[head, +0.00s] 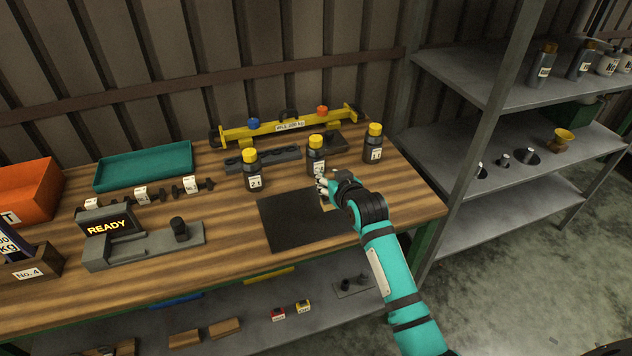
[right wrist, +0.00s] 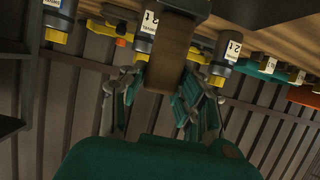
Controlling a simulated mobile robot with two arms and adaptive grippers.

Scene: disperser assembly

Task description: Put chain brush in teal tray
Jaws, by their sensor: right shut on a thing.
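The teal tray (head: 150,183) lies at the back left of the wooden bench and looks empty. My right gripper (head: 326,190) is low over the bench, at the right part of the black mat (head: 285,228). It is shut on a brown wooden piece (right wrist: 172,55), which seems to be the chain brush's handle. In the head view only a small tan bit of it shows below the fingers, so its bristles cannot be made out. The tray is well to the left of this gripper. My left gripper is not in view.
Dark yellow-capped bottles (head: 252,172) stand beside and behind my right gripper. A yellow lifting beam (head: 285,128) lies at the back. Labelled shafts (head: 160,192), a grey READY stand (head: 145,245) and an orange bin (head: 28,190) are left. Grey shelves (head: 500,190) stand right.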

